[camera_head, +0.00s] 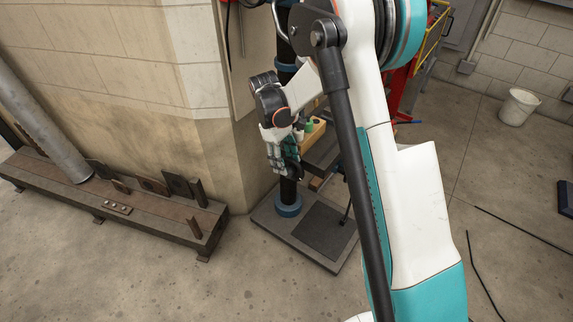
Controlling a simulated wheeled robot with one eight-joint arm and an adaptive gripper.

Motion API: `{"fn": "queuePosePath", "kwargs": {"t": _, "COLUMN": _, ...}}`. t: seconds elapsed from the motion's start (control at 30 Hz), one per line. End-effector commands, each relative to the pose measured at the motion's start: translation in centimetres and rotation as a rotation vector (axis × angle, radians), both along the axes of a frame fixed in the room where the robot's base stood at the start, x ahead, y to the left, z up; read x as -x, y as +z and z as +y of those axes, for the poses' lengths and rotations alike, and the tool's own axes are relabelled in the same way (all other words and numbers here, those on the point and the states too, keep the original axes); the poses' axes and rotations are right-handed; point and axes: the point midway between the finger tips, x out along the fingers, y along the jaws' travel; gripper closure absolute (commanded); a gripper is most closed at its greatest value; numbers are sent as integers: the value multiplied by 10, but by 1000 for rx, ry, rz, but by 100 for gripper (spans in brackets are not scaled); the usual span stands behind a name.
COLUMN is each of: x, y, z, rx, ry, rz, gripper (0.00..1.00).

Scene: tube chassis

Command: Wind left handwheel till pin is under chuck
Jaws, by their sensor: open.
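My gripper (281,158) is open, with its fingers pointing down in front of the dark machine column (288,190). A small dark rounded part shows beside the fingers. I cannot tell whether it is a handwheel or whether the fingers touch it. Part of a dark grey work table (322,152) shows right of the gripper, with small yellow and green items (313,126) near it. My arm covers much of the machine's right side. I cannot make out the pin, the chuck or the left handwheel.
The column stands on a floor plate (278,226) with a dark mat. A pale wall corner (218,150) is close left of the gripper. A low steel bench (150,212) with a leaning tube (45,125) is at left. A white bucket (518,106) stands far right. Front floor is clear.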

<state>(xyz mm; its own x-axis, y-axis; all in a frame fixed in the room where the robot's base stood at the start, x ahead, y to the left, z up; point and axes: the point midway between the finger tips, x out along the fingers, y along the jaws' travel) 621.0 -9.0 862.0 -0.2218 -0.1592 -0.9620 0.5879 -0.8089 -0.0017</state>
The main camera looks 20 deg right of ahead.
Motion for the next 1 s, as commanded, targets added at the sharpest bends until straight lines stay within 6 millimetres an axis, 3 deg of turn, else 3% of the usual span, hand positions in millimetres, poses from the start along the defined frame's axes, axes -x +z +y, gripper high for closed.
{"fn": "queuePosePath", "kwargs": {"t": 0.3, "x": -14, "y": 62, "z": 11, "rx": -1, "ry": 2, "rz": 1, "gripper": 52}}
{"fn": "queuePosePath", "kwargs": {"t": 0.5, "x": -20, "y": 88, "z": 16, "rx": -2, "ry": 2, "rz": 2, "gripper": 52}}
{"fn": "queuePosePath", "kwargs": {"t": 1.0, "x": -21, "y": 96, "z": 17, "rx": -1, "ry": 1, "rz": 2, "gripper": 52}}
